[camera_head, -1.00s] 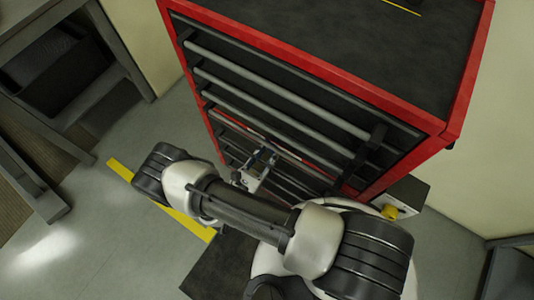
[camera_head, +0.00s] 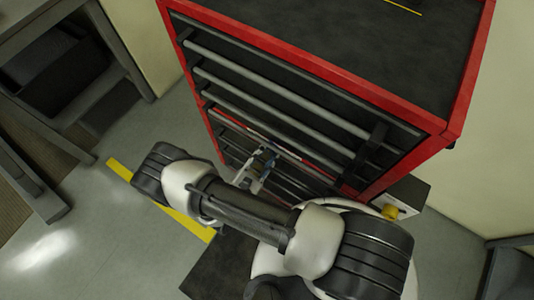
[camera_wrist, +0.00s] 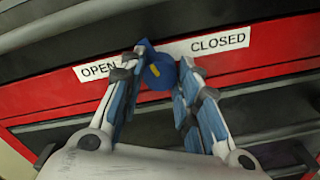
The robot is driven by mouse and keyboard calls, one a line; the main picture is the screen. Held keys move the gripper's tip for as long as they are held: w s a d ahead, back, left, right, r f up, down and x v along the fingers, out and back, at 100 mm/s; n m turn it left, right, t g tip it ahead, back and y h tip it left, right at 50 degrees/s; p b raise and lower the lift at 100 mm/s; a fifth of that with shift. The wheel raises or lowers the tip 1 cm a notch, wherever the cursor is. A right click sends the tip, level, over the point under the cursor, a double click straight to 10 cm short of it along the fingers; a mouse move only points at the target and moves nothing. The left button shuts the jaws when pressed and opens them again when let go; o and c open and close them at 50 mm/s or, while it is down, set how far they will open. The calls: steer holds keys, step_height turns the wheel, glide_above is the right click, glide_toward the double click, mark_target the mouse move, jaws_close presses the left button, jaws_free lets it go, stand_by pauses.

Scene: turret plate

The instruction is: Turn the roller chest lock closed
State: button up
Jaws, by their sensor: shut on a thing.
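The lock is a blue knob (camera_wrist: 159,72) with a small yellow mark, set on the red front band of the roller chest (camera_wrist: 50,98). An "OPEN" label (camera_wrist: 97,71) lies to its left and a "CLOSED" label (camera_wrist: 218,41) to its right. The knob's upper part leans slightly left in the wrist view. My gripper (camera_wrist: 164,60) has a blue-padded finger on each side of the knob and is shut on it. In the head view my gripper (camera_head: 265,156) is at the chest front, and the knob is too small to make out there.
Long grey drawer handles (camera_head: 270,95) cross the chest front above my gripper. A box with a yellow button (camera_head: 390,211) sits at lower right. A dark grey bench (camera_head: 90,70) stands at left. Open floor with a yellow line (camera_head: 118,170) lies between.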

steer(key=m, duration=1.2)
steer(key=shift+m, duration=0.3)
stand_by(0.4)
steer(key=o, duration=1.1)
steer(key=v, duration=1.2)
steer(key=shift+a, duration=0.1)
